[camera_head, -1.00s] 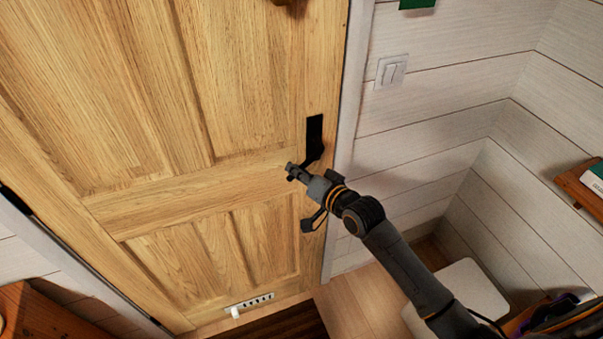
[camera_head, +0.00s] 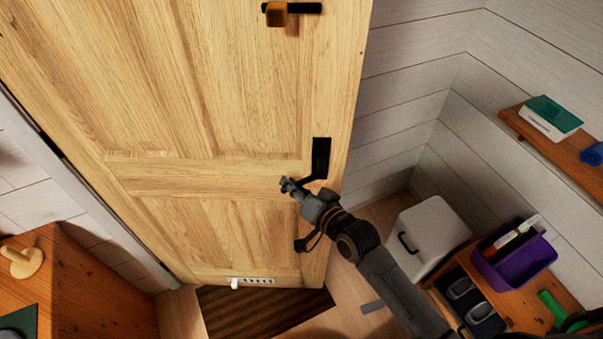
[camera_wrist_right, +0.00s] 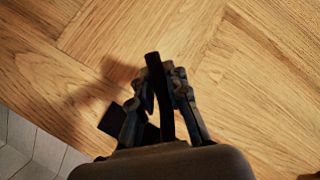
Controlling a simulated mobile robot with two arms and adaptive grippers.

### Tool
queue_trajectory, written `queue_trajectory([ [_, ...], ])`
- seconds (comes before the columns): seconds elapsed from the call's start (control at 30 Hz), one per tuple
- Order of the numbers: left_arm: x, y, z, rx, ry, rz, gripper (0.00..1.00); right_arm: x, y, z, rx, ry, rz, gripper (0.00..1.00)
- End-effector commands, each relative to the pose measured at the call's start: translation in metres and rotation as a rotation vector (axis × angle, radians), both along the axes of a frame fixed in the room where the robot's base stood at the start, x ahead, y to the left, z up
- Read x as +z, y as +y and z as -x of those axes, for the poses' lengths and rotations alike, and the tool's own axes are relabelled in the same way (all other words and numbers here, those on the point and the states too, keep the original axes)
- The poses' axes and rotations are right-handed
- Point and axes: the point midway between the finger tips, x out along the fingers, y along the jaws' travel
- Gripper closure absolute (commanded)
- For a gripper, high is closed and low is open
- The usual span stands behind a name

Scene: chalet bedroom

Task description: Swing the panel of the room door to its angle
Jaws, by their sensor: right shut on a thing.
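The room door's wooden panel (camera_head: 205,90) fills the left and middle of the head view and stands ajar, its handle edge swung away from the frame. Its black handle (camera_head: 321,158) sits near the right edge, with the lever pointing left. My right gripper (camera_head: 288,184) is at the lever, shut on it. My left gripper is in neither view.
A dark striped mat (camera_head: 262,312) lies under the door. At right are a white bin (camera_head: 428,235), a low wooden bench with a purple caddy (camera_head: 515,258), and a wall shelf with a book (camera_head: 550,117). A wooden cabinet (camera_head: 95,295) stands at lower left.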

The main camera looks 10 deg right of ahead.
Motion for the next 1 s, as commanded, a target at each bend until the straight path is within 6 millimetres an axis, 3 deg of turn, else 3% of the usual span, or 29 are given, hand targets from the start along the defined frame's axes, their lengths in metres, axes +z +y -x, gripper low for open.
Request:
queue_trajectory([
  [0.1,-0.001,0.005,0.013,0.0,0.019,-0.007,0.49,0.003,-0.002,-0.002,-0.004,-0.008,-0.001,1.0],
  [0.27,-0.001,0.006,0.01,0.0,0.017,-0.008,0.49,0.002,-0.002,-0.002,-0.005,-0.007,0.0,1.0],
  [0.3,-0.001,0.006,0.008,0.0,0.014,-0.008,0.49,0.002,-0.002,-0.002,-0.005,-0.007,0.0,0.8],
  [0.4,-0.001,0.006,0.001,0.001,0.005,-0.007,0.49,0.002,-0.002,-0.002,-0.004,-0.006,0.0,0.63],
  [0.77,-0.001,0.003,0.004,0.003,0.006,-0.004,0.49,0.004,-0.004,0.002,-0.004,-0.009,0.0,0.63],
  [1.0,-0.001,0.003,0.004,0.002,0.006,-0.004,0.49,0.012,-0.024,0.036,-0.004,-0.007,0.002,0.63],
])
